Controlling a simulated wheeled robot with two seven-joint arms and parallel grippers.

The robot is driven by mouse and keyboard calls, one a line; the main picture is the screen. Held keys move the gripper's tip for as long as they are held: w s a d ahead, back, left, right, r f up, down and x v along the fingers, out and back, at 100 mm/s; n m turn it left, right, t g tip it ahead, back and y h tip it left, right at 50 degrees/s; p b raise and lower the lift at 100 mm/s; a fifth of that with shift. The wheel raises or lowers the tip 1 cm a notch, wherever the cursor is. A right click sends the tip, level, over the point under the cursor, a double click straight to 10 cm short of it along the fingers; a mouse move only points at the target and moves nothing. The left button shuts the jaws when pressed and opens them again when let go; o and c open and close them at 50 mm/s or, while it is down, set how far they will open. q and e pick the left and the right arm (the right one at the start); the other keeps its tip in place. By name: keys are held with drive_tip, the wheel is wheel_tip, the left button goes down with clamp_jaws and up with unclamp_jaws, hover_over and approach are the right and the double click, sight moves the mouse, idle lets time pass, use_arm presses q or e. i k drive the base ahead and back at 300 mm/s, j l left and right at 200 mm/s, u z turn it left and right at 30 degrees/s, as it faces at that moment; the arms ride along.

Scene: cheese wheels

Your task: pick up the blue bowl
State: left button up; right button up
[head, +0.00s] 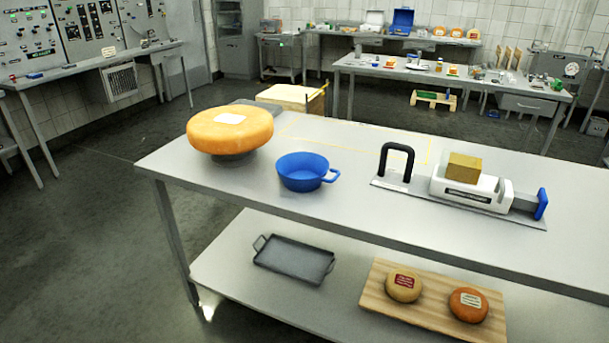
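The blue bowl (303,172) stands upright on the grey metal table (350,197), near its front edge. It is round and deep, looks empty, and has a loop handle on its right side. Neither of my grippers shows in the head view, and nothing touches the bowl.
A large orange cheese wheel (230,133) on a dark round stand is close left of the bowl. A white device (470,186) with a cheese block (463,168) and a black handle (397,161) stand to the right. A lower shelf (225,267) holds a grey tray (293,260) and a wooden board (372,290).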

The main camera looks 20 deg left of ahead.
sight(303, 171)
drive_tip(key=i+l+u, duration=0.4)
drive_tip(key=l, duration=0.15)
drive_tip(key=i+l+u, duration=0.4)
drive_tip(key=l, duration=0.25)
drive_tip(key=l+u, duration=0.2)
drive_tip(key=l, duration=0.15)
drive_tip(key=i, duration=0.05)
